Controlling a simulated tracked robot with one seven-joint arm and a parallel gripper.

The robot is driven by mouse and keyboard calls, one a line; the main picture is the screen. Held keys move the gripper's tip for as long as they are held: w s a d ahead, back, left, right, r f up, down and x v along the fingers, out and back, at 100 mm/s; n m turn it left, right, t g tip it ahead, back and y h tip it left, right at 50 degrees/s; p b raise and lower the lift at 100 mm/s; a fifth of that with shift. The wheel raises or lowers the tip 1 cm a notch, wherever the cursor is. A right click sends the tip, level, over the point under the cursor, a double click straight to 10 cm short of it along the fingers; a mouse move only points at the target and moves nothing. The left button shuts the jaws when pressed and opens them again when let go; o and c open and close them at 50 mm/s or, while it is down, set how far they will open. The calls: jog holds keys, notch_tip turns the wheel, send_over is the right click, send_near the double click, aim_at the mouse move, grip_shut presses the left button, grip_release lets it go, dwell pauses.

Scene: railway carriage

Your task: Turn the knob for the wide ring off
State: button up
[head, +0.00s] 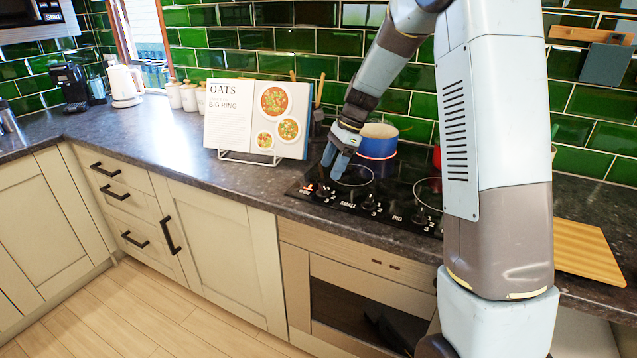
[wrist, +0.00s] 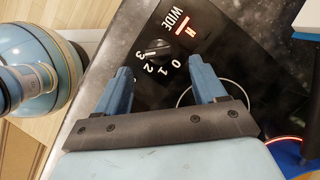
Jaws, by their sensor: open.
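The knob for the wide ring (wrist: 155,49) is a small black dial on the black hob, beside the white word WIDE and the numbers 0 to 3. Its pale mark appears to point toward the 3. A red indicator with an H (wrist: 191,30) is lit beside it. In the head view the knob (head: 322,191) sits at the hob's front left corner. My gripper (wrist: 161,68) is open and empty, its blue fingers spread on either side of the knob's line and apart from it. In the head view my gripper (head: 338,163) hangs above the hob's left part.
A blue pot (head: 378,143) stands behind my gripper, with an orange glow at its base. A cookbook (head: 240,120) on a stand is close on the left. Other knobs (head: 371,204) line the hob's front. A wooden board (head: 585,252) lies at right.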

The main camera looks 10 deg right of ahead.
aim_at(323, 185)
jog(key=shift+x, duration=2.95)
jog(key=shift+c, duration=0.4)
